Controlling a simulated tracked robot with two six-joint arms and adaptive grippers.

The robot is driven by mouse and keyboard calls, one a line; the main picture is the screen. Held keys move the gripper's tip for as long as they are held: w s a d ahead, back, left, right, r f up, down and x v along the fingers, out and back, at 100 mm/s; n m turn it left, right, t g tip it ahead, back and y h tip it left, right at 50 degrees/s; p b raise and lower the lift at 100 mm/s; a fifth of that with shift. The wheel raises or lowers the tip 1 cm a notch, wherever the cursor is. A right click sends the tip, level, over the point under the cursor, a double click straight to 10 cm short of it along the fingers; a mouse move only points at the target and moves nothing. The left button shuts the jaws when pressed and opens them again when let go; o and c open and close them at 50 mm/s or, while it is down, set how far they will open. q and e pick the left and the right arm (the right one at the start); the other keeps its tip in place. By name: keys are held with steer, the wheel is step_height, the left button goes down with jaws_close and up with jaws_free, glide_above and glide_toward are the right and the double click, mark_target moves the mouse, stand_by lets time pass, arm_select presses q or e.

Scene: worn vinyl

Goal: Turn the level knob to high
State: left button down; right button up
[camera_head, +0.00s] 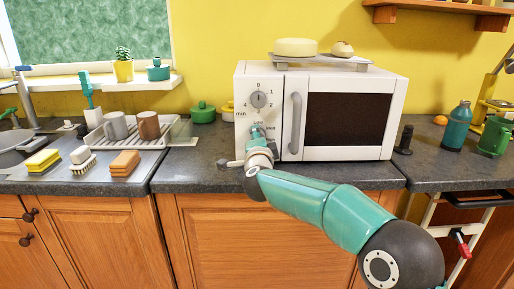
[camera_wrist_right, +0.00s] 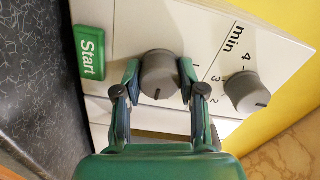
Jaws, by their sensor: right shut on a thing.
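The white microwave (camera_head: 341,75) stands on the grey counter with its door shut. Its level knob (camera_wrist_right: 160,74) is a grey round dial between the green Start button (camera_wrist_right: 90,53) and the timer knob (camera_wrist_right: 247,91). Its dark mark points down in the right wrist view, towards the door side. My right gripper (camera_wrist_right: 155,80) is shut on the level knob, one finger on each side. My left gripper is not in view.
The microwave's door handle (camera_head: 296,123) stands out close to the right of my gripper. A dish rack (camera_head: 173,139) with two mugs is to the left. A dark pepper mill (camera_head: 404,140) and a teal bottle (camera_head: 457,126) stand to the right.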

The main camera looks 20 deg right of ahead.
steer(key=m+b, duration=0.2)
steer(key=m, duration=0.1)
steer(key=shift+f+m, duration=0.3)
steer(key=shift+f, duration=0.05)
steer(key=shift+m+b, duration=0.7)
steer(key=shift+m, duration=0.5)
steer(key=o, duration=1.1)
steer(key=shift+d, duration=0.1)
steer(key=shift+o, duration=0.2)
steer(key=shift+r, duration=0.15)
steer(key=v, duration=1.2)
